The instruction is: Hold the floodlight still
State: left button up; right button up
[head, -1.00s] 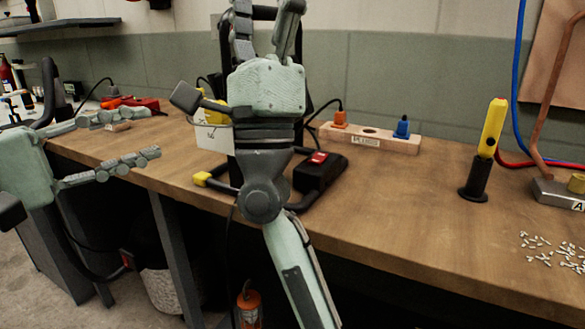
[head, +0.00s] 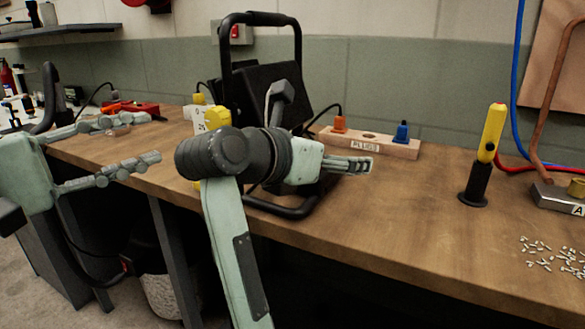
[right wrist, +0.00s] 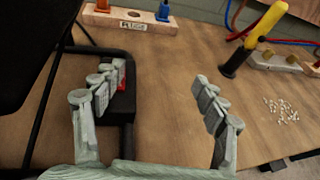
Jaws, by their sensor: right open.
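The floodlight (head: 240,80) stands on the wooden bench, a black lamp in a black tube frame with a top handle. My right arm hides part of its lower front. My right gripper (head: 355,165) is in front of the frame's right side, fingers pointing right. In the right wrist view, the right gripper (right wrist: 155,98) is open, with bare bench between its fingers. Its left finger overlaps the floodlight's black box with a red switch (right wrist: 122,82); I cannot tell whether they touch. My left gripper (head: 152,138) is open and empty at the left, away from the floodlight.
A wooden plug block (head: 370,142) with orange and blue plugs lies right of the floodlight. A yellow tool (head: 491,130) stands in a black holder. Small screws (head: 550,254) are scattered at the right. The bench (head: 415,215) between is clear.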

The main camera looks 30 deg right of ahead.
jog(key=a, duration=0.2)
jog(key=a+f+n+t+y, duration=0.1)
jog(key=a, duration=0.1)
jog(key=a+f+n+t, duration=0.1)
jog(key=a, duration=0.1)
jog(key=shift+w+a+y, duration=0.3)
jog(key=shift+a+y, duration=0.1)
jog(key=shift+w+a+f, duration=0.1)
jog(key=shift+f, duration=0.05)
jog(key=x, duration=0.7)
jog(key=shift+w, duration=0.2)
jog(key=shift+c, duration=0.3)
